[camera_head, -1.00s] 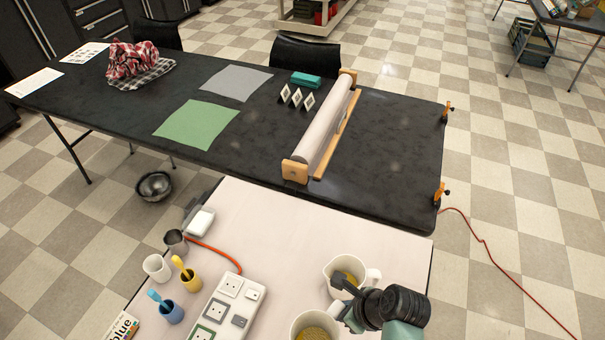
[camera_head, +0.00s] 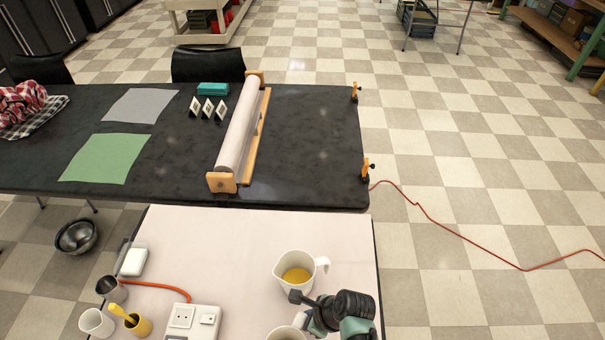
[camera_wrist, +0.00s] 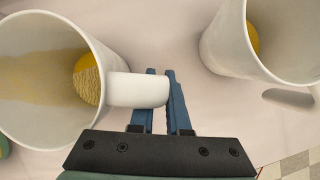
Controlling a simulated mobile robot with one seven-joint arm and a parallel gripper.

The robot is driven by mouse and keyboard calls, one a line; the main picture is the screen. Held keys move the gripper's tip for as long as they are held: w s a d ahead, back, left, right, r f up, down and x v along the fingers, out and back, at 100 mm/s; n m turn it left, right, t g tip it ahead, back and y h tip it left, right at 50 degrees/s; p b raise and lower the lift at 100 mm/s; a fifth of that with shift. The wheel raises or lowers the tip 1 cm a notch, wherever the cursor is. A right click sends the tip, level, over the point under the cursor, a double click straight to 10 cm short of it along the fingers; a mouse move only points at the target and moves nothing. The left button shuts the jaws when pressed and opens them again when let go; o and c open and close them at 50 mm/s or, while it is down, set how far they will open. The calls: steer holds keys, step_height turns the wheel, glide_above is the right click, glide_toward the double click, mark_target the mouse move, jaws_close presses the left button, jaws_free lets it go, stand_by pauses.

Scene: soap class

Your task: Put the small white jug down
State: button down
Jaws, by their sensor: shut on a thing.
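My gripper (camera_head: 300,299) is at the near right of the pale table, between two white jugs. In the wrist view its blue fingers (camera_wrist: 163,100) are at the handle of the left jug, the small white jug (camera_wrist: 48,120), and are shut on it. That jug is open-topped, with something yellow inside. In the head view only its rim (camera_head: 287,331) shows at the bottom edge, so I cannot tell whether it touches the table. The other white jug (camera_head: 293,261) stands just beyond, holding yellow contents; it also shows at the right of the wrist view (camera_wrist: 232,50).
The pale table (camera_head: 220,250) has free room left of the jugs. A black table (camera_head: 310,150) with a roller (camera_head: 238,130) adjoins behind.

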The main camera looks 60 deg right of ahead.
steer(key=c, duration=0.9)
jaws_free()
steer(key=shift+f, duration=0.1)
